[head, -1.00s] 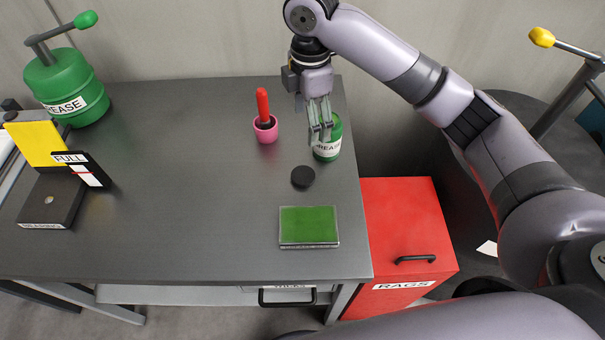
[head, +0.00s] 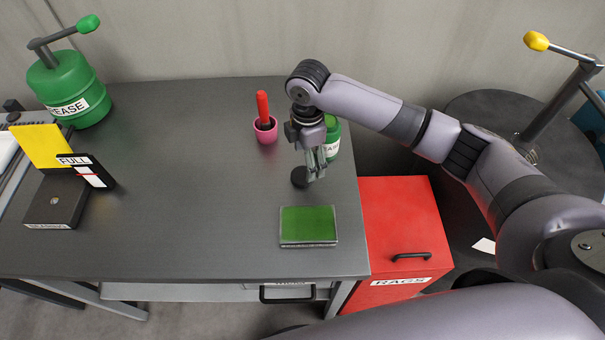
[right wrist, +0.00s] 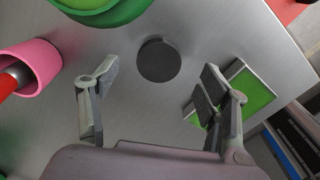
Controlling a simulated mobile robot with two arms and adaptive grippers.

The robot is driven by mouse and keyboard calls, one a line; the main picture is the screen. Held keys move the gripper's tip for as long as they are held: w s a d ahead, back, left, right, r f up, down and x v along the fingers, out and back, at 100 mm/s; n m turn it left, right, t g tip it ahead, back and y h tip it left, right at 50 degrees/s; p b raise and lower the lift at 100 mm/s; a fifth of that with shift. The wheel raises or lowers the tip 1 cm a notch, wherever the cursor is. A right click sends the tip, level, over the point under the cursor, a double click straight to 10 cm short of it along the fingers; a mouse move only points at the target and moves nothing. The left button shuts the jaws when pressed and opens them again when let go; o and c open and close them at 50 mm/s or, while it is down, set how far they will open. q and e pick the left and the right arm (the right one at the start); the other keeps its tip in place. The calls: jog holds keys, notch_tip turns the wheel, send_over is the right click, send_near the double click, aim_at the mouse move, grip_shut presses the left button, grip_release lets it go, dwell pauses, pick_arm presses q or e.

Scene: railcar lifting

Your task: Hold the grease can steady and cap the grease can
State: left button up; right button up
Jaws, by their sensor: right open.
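The green grease can (head: 334,142) stands upright near the right edge of the grey table, partly hidden behind my right gripper. Part of it shows at the top of the right wrist view (right wrist: 115,12). The round black cap (head: 299,178) lies on the table in front of the can. In the right wrist view the cap (right wrist: 158,60) appears between and just beyond the open fingers. My right gripper (head: 316,177) is open, empty and low beside the cap. Contact with the cap cannot be made out. My left gripper is not in view.
A pink cup (head: 264,133) with a red-handled tool stands left of the can. A green pad (head: 308,226) lies in front of the cap. A large grease pump (head: 72,90) stands at the back left. A red rags cabinet (head: 400,230) adjoins the table's right side.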

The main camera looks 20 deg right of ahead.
aim_at(304, 174)
jog(key=f, duration=0.1)
jog(key=f+p, duration=0.1)
jog(key=f, duration=0.1)
jog(key=f+p, duration=0.1)
jog(key=shift+s+a+f, duration=0.1)
jog(key=shift+a+f, duration=0.2)
jog(key=shift+f, duration=0.3)
jog(key=c, duration=1)
jog(key=shift+c, duration=0.2)
notch_tip(304, 174, up, 20)
jog(key=b, duration=0.3)
